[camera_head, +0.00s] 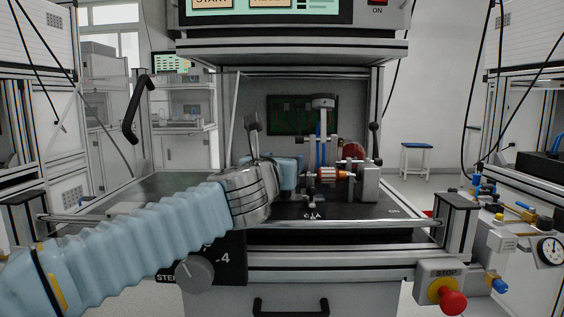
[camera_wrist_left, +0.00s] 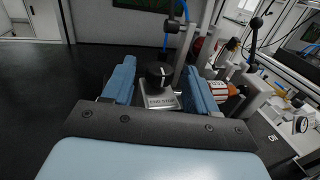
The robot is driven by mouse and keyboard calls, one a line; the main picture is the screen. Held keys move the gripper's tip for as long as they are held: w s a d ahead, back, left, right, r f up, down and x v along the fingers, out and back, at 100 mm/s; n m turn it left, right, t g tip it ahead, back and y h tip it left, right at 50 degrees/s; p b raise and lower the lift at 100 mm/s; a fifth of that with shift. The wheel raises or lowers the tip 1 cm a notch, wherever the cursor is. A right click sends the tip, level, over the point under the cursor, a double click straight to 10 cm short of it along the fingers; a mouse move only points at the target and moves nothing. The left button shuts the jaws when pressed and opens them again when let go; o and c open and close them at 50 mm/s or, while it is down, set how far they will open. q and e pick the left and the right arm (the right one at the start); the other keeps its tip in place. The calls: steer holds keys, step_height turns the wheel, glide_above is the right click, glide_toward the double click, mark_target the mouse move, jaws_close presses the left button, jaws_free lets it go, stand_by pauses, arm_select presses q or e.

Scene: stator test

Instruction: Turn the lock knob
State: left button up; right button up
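A black round knob (camera_wrist_left: 158,75) with a light mark stands on a small metal plate (camera_wrist_left: 160,101) in the left wrist view. The plate's lettering is too small to read surely. My left gripper (camera_wrist_left: 160,68) is open, with one blue finger on each side of the knob and gaps between. In the head view my left gripper (camera_head: 288,172) reaches in from the left to the fixture, and this knob is hidden behind it. A grey dial (camera_head: 194,273) is on the front panel, below my left arm. My right gripper is not in view.
The fixture (camera_head: 335,174) with copper-coloured and metal parts stands just right of my left gripper. A black-knobbed lever (camera_head: 374,140) rises at its right. A metal rail (camera_head: 345,224) runs along the front. A red stop button (camera_head: 452,301) is at lower right. The dark bench left of the knob is clear.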

arm_select(q)
steer(key=c, duration=0.9)
steer(key=shift+c, duration=0.2)
steer(key=shift+d+n+y, duration=0.15)
steer(key=shift+n+y, duration=0.15)
steer(key=shift+y, duration=0.1)
steer(key=shift+d+n+t+y+b, duration=0.15)
steer(key=shift+n+t+y+b, duration=0.2)
steer(key=shift+n+y, duration=0.45)
steer(key=n+y, duration=0.1)
steer(key=y, duration=0.1)
steer(key=shift+d+y, duration=0.2)
steer(key=shift+y, duration=0.2)
steer(key=n+y, duration=0.1)
steer(key=y, duration=0.1)
steer(key=n+g+y+p, duration=0.1)
steer(key=y, duration=0.1)
steer(key=n+y+p, duration=0.1)
steer(key=n, duration=0.1)
steer(key=shift+d+r+y, duration=0.1)
steer(key=shift+d+y, duration=0.2)
steer(key=shift+y, duration=0.1)
steer(key=shift+g+y+p, duration=0.25)
steer(key=shift+y+p, duration=0.05)
steer(key=shift+n+y, duration=0.3)
steer(key=shift+n, duration=0.1)
